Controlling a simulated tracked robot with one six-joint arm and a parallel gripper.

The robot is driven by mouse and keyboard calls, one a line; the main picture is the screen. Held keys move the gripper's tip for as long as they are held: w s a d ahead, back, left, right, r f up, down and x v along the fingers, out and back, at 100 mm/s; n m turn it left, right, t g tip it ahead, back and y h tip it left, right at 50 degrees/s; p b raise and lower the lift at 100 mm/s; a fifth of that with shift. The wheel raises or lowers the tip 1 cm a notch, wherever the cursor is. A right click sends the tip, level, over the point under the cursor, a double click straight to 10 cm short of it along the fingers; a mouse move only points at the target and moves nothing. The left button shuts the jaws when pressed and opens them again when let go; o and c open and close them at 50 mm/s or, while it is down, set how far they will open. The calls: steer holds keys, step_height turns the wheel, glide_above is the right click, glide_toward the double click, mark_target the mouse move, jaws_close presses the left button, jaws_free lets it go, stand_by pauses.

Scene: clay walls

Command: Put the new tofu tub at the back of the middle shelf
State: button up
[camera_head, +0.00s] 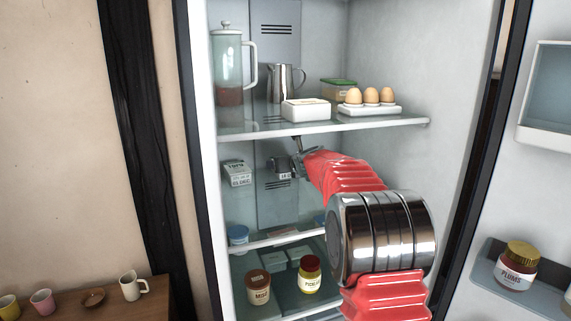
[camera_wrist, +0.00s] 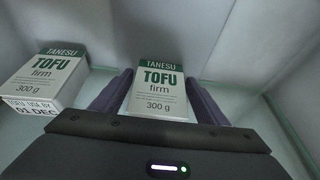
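A white tofu tub with a green label (camera_wrist: 160,78) lies between the fingers of my gripper (camera_wrist: 160,85) in the wrist view, and both fingertips meet its sides. In the head view this tub (camera_head: 284,173) is deep in the fridge, near the back panel, below the top shelf; its date is only partly readable. My gripper (camera_head: 300,153) reaches in from the right. I cannot tell whether the tub touches the shelf. A second tofu tub (camera_wrist: 45,75), marked 01 DEC, sits to the left, turned at an angle. It also shows in the head view (camera_head: 237,173).
The top shelf (camera_head: 330,130) above my arm holds a pitcher (camera_head: 228,75), a metal jug (camera_head: 285,82), a white dish (camera_head: 306,110) and eggs (camera_head: 370,97). Jars of miso (camera_head: 258,288) and pickles (camera_head: 309,275) stand below. The fridge's right wall is close to my gripper.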

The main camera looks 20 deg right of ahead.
steer(key=shift+o, duration=0.5)
steer(key=shift+v, duration=6.05)
